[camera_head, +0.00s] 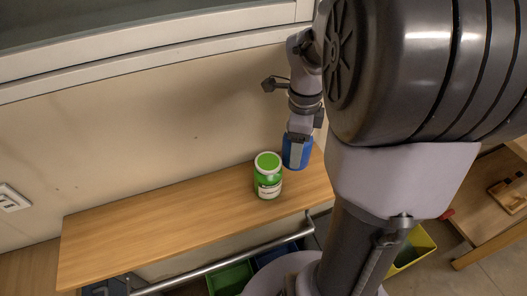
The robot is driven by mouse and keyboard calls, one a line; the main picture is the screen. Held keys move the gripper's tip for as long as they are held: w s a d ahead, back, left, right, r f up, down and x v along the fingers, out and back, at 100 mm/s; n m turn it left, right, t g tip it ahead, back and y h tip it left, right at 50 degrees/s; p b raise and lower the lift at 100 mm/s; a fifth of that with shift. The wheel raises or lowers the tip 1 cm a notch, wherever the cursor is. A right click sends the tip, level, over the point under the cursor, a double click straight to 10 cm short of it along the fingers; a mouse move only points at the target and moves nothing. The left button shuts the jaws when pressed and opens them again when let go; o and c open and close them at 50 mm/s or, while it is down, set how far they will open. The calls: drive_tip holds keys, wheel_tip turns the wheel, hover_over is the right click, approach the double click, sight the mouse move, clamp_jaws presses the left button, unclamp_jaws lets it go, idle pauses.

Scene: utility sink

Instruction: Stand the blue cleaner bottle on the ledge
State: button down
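The blue cleaner bottle (304,156) is upright at the right part of the wooden ledge (150,220), near the wall. A pale grey patch shows on its front. My gripper (299,137) points down right at the top of the bottle and hides its upper end. The fingers are too small and covered to show whether they are closed on it. I cannot tell whether the bottle's base touches the ledge or hangs just above it.
A green-lidded jar (268,176) stands on the ledge just left of the bottle. A metal rail (225,262) runs along the front, with green (231,279) and yellow (413,247) bins below. The ledge's left part is clear. A window frame (150,45) is above.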

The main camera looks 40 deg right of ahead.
wheel_tip(320, 180, down, 8)
drive_tip(key=shift+r+b, duration=0.2)
drive_tip(key=shift+b, duration=0.95)
drive_tip(key=shift+f, duration=0.15)
drive_tip(key=shift+c, duration=1.5)
unclamp_jaws()
